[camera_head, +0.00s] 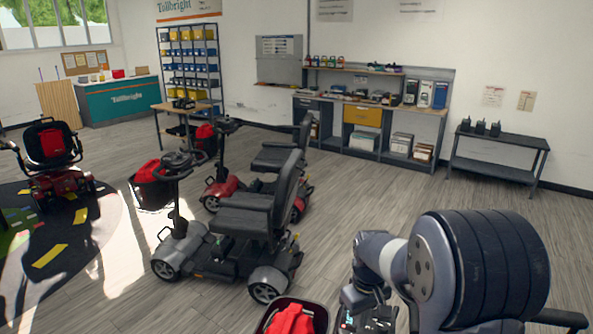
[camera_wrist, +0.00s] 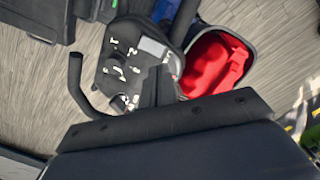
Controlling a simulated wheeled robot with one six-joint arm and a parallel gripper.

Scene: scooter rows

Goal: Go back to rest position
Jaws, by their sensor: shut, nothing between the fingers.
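My arm (camera_head: 440,265) reaches in from the lower right in the head view, bent at its joints. In the wrist view my gripper (camera_wrist: 157,85) shows as dark fingers close together, with nothing visible between them. It is in front of a scooter's control console (camera_wrist: 130,65), which has white markings. I cannot tell whether the fingers touch the console. In the head view my gripper is not clearly visible. Part of the console (camera_head: 368,312) shows beside my arm at the bottom edge.
A basket with a red bag (camera_wrist: 218,65) sits beside the console; the red bag (camera_head: 291,320) also shows in the head view. Grey scooter (camera_head: 250,222) and red scooter (camera_head: 222,188) stand ahead. A low dark shelf (camera_head: 497,165) and a workbench (camera_head: 375,115) line the wall. Floor between is clear.

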